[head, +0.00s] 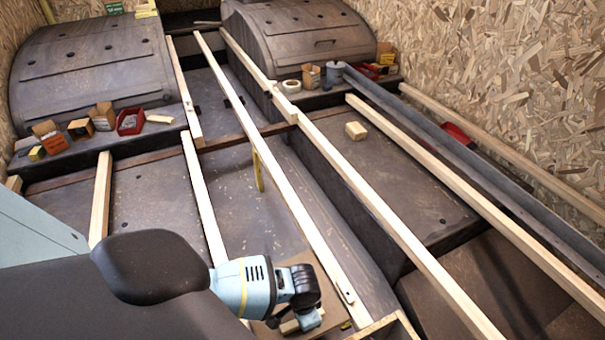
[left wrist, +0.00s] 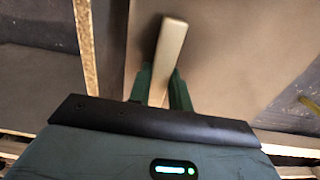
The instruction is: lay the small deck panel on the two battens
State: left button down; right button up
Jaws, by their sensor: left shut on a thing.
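The small deck panel (head: 328,298) is a tan board low in the head view, partly hidden behind my left arm. In the left wrist view the panel (left wrist: 235,60) fills the upper middle and right. A pale wooden block (left wrist: 169,50) stands out against its face like a handle. My left gripper (left wrist: 162,95) is shut on this block, and it also shows in the head view (head: 297,321). Long pale battens run away from me, including a left one (head: 203,195) and a middle one (head: 285,190). I cannot tell whether the panel touches them. My right gripper is out of view.
Two dark wheel arches (head: 95,70) (head: 298,35) stand at the back. Small boxes (head: 102,117), a red bin (head: 130,122) and a tape roll (head: 291,86) lie on ledges. A loose wood block (head: 356,130) and a grey rail (head: 440,140) are right. A yellow upright piece (head: 258,171) stands mid-floor.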

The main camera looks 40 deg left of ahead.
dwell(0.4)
pick_arm(q)
jog(key=shift+p, duration=0.3)
jog(key=c, duration=1.3)
grip_release()
jog(key=shift+o, duration=0.5)
jog(key=shift+s, duration=0.1)
